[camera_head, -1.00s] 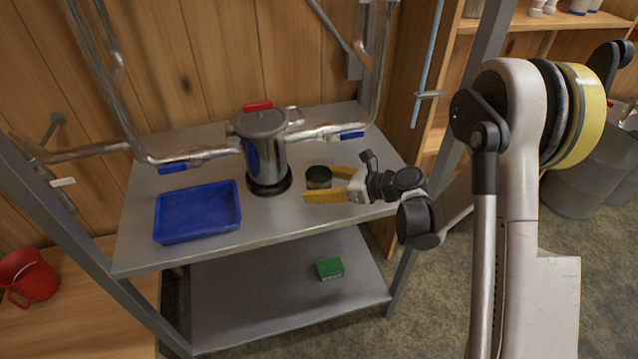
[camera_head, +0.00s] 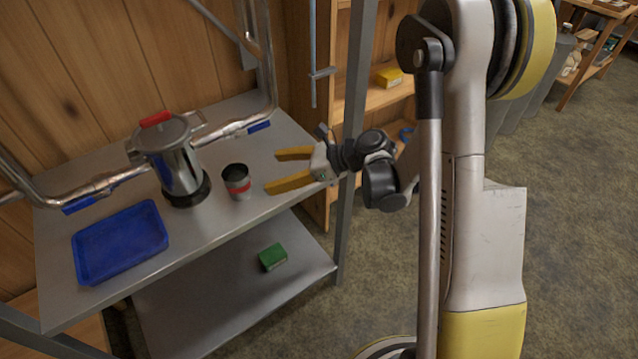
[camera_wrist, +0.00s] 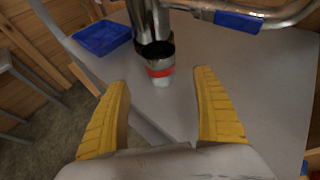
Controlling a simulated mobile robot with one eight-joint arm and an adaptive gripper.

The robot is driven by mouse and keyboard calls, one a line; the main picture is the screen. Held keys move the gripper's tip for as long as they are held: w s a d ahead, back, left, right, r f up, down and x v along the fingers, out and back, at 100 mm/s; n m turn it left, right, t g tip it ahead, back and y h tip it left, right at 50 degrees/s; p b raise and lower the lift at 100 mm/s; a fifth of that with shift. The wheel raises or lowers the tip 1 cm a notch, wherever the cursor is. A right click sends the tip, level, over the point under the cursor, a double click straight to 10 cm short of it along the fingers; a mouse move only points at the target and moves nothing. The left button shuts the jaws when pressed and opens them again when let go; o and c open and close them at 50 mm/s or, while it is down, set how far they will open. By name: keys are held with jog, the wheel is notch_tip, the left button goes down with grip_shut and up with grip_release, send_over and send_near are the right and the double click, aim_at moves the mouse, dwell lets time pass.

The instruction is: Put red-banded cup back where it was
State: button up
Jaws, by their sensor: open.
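The red-banded cup (camera_head: 237,182) is a small grey metal cup with a dark inside and a red band. It stands upright on the upper metal shelf (camera_head: 215,215), just right of the steel pot. My gripper (camera_head: 270,170) is open to the right of the cup, with its yellow fingers pointing at it and clear space between. In the wrist view the cup (camera_wrist: 158,62) is ahead of the fingertips, between their lines, and nothing is between the fingers of my gripper (camera_wrist: 162,80).
A steel pot (camera_head: 175,165) with a red lid handle stands on a dark round base beside the cup. A blue tray (camera_head: 120,242) is at the shelf's left. Pipes (camera_head: 215,132) run along the back. A green box (camera_head: 272,257) sits on the lower shelf. A post (camera_head: 352,130) rises near my arm.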

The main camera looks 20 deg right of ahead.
jog(key=s+d+r+n+h, duration=0.4)
jog(key=s+r+n+h, duration=0.1)
jog(key=s+n, duration=0.6)
jog(key=s+d+r+n+h, duration=0.4)
jog(key=s+r+n+h, duration=0.2)
jog(key=s+n, duration=0.4)
jog(key=shift+s+d+r+n+t, duration=0.3)
jog(key=shift+s+r+n, duration=0.15)
jog(key=shift+n, duration=0.65)
